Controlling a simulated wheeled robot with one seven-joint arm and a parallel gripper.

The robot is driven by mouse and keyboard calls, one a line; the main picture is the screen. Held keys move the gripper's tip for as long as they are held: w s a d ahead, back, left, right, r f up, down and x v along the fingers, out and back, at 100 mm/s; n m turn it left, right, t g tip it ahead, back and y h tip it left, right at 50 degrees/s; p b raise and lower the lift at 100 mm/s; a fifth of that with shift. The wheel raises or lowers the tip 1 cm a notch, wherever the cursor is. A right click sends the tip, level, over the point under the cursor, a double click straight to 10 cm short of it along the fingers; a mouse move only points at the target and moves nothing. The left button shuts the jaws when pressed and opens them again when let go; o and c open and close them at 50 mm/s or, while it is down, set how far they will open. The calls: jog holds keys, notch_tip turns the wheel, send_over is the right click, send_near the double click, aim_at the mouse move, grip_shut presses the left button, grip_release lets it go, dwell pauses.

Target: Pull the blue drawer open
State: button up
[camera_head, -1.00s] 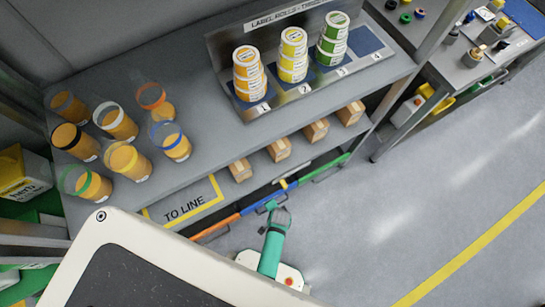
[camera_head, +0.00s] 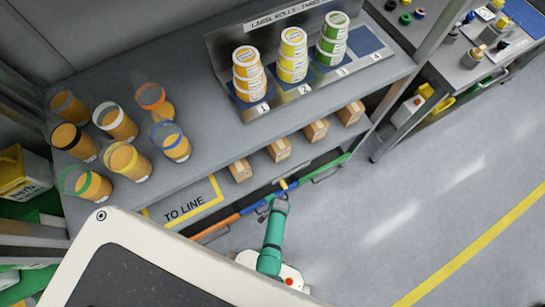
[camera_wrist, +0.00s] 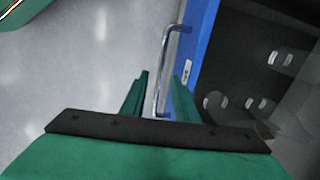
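The blue drawer (camera_head: 253,208) is a long blue front under the shelf, between an orange front and a green one. In the wrist view its blue panel (camera_wrist: 196,50) carries a silver bar handle (camera_wrist: 166,70). My gripper (camera_wrist: 161,78) is open, with one green finger on each side of the handle and a visible gap to it. In the head view my gripper (camera_head: 273,202) is small and close in front of the blue front; the handle is hard to make out there. Behind the panel, a dark space holds several shiny rounded things, partly hidden.
The orange front (camera_head: 213,228) is to the left and the green front (camera_head: 325,164) to the right. Cups (camera_head: 118,124) and label rolls (camera_head: 292,55) stand on the shelf above, small boxes (camera_head: 280,149) below. The grey floor (camera_head: 400,215) in front is clear.

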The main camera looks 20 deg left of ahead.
jog(key=shift+w+a+f, duration=0.1)
jog(key=shift+a+f, duration=0.1)
jog(key=shift+f, duration=1.15)
jog(key=shift+c, duration=0.3)
grip_shut()
